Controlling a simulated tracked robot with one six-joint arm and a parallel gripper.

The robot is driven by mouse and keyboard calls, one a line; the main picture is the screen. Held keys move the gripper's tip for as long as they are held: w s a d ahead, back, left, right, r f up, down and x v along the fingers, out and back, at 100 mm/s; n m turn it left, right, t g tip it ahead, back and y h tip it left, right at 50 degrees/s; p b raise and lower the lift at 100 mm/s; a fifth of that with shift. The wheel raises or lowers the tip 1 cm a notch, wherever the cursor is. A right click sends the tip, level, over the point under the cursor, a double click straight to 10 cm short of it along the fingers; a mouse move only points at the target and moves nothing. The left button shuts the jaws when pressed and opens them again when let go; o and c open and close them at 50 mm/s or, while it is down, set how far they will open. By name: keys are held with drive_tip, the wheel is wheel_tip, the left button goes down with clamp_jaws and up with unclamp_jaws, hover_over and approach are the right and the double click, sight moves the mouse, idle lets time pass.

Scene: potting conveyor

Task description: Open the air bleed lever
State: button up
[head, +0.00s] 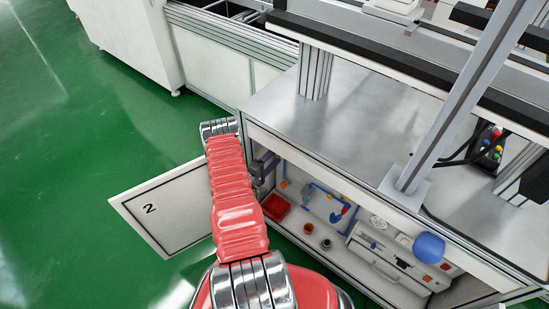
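An open cabinet under the bench holds blue pipework (318,188) with a small red-and-blue fitting (338,214) on it. I cannot tell for sure which small part is the air bleed lever. My red arm reaches up from the bottom of the head view and bends at the cabinet's left side. My gripper (262,170) is a small grey shape at the cabinet's upper left opening, left of the pipework and apart from the red-and-blue fitting. Its fingers are too small and partly hidden, so I cannot tell whether they are open or shut.
The cabinet door (172,212), marked 2, stands open at left. Inside are a red bin (275,207), round parts on the floor and a white drawer unit (385,255). A blue rounded knob (429,247) is at right. The metal bench top (350,115) overhangs. Green floor at left is clear.

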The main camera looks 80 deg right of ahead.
drive_tip(key=shift+a, duration=0.1)
drive_tip(key=v, duration=1.3)
drive_tip(key=shift+w+a, duration=0.15)
drive_tip(key=shift+a, duration=0.1)
drive_tip(key=shift+f, duration=0.1)
idle(0.3)
